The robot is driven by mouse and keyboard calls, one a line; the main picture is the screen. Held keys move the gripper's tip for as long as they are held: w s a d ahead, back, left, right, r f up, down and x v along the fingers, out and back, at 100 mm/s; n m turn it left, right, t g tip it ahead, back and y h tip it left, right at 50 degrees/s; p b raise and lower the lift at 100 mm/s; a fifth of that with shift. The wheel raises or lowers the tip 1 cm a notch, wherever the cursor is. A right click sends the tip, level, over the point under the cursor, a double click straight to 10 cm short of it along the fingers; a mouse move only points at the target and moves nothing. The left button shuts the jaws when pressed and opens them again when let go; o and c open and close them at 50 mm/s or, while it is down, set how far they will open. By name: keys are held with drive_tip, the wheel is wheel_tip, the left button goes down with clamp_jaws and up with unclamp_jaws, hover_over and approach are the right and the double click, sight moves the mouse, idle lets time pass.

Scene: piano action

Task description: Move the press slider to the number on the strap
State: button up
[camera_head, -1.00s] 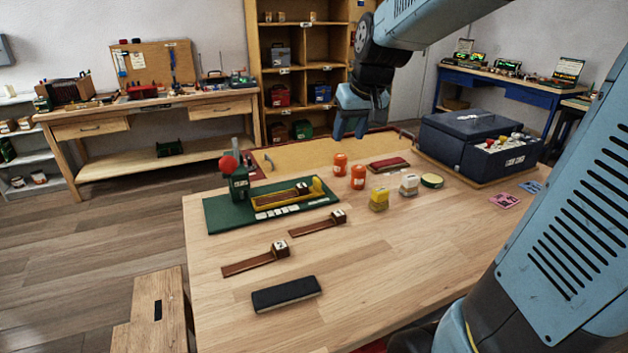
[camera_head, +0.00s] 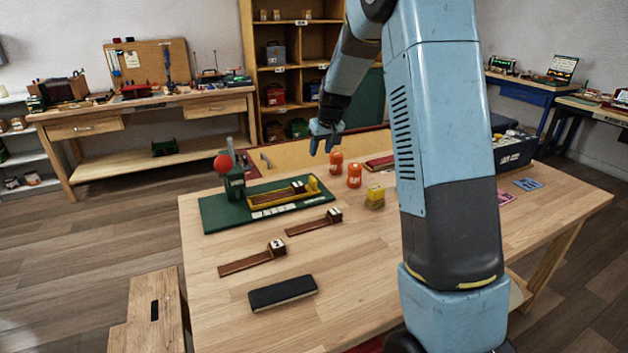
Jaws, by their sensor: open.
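The press is a green base plate (camera_head: 222,217) on the left of the wooden table, with a green upright (camera_head: 235,183) and a red ball knob (camera_head: 224,164). A yellow slider tray (camera_head: 312,187) lies along it, holding a brown strap with a dark block. White number labels (camera_head: 286,209) run along the plate's front; their digits are too small to read. Two brown straps with numbered blocks lie in front: one (camera_head: 305,227) nearer the press, one (camera_head: 245,264) lower left. My gripper (camera_head: 326,142) is open and empty above the table's back edge, right of the press.
A black block (camera_head: 283,292) lies at the table's front. Two orange jars (camera_head: 354,175), a yellow-capped jar (camera_head: 375,196) and a red pad (camera_head: 380,163) stand right of the press. My arm hides part of the table's right side and the dark case (camera_head: 515,151).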

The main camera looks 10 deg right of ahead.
sight(313, 178)
drive_tip(key=x, duration=1.1)
drive_tip(key=w+x, duration=0.1)
drive_tip(key=x, duration=0.5)
drive_tip(key=shift+w+d+f, duration=0.1)
drive_tip(key=shift+w+d, duration=0.05)
drive_tip(key=shift+d, duration=0.1)
clamp_jaws()
